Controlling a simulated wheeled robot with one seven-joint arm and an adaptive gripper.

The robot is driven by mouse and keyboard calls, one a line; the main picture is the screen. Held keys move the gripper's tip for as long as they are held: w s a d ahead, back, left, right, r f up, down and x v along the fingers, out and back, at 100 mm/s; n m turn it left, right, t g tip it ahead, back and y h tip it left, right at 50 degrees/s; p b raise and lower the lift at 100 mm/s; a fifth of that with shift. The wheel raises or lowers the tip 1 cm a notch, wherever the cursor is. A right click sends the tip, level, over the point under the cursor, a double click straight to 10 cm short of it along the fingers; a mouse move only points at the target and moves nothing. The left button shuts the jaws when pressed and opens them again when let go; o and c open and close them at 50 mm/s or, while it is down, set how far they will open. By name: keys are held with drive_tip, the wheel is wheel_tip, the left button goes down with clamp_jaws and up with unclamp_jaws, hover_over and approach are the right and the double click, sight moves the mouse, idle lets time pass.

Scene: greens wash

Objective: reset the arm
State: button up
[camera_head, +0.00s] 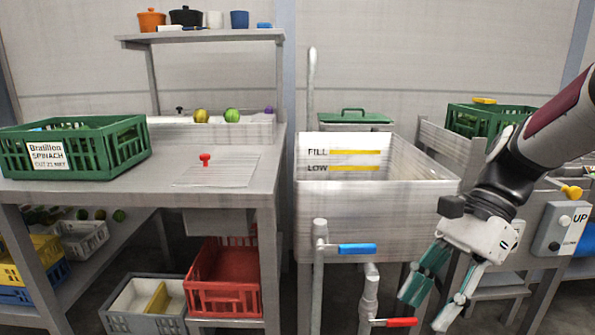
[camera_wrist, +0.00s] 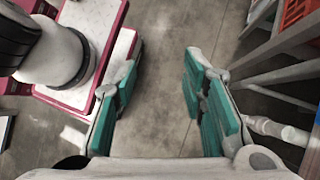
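My gripper (camera_head: 433,297) hangs at the end of my arm on the right of the head view, pointing down in front of the sink basin (camera_head: 375,208). Its two teal-padded fingers are spread apart with nothing between them. The wrist view also shows my gripper (camera_wrist: 160,95) open, with only grey floor between the pads. My arm comes in from the upper right and is bent at the wrist.
The blue-handled valve (camera_head: 357,249) and red-handled valve (camera_head: 394,322) are left of my gripper. The UP control box (camera_head: 560,230) is to its right. A green SPINACH crate (camera_head: 75,148) stands on the left table. A red crate (camera_head: 224,280) sits below.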

drive_tip(key=s+n+t+h, duration=0.4)
drive_tip(key=s+n+h, duration=0.3)
drive_tip(key=s+n, duration=1)
wheel_tip(320, 180, up, 34)
drive_tip(key=s+m+t+p, duration=0.2)
drive_tip(key=t+p, duration=0.1)
drive_tip(key=p, duration=3)
drive_tip(key=shift+s+d+r+t, duration=0.25)
drive_tip(key=shift+d+t, duration=0.15)
drive_tip(key=shift+d, duration=0.05)
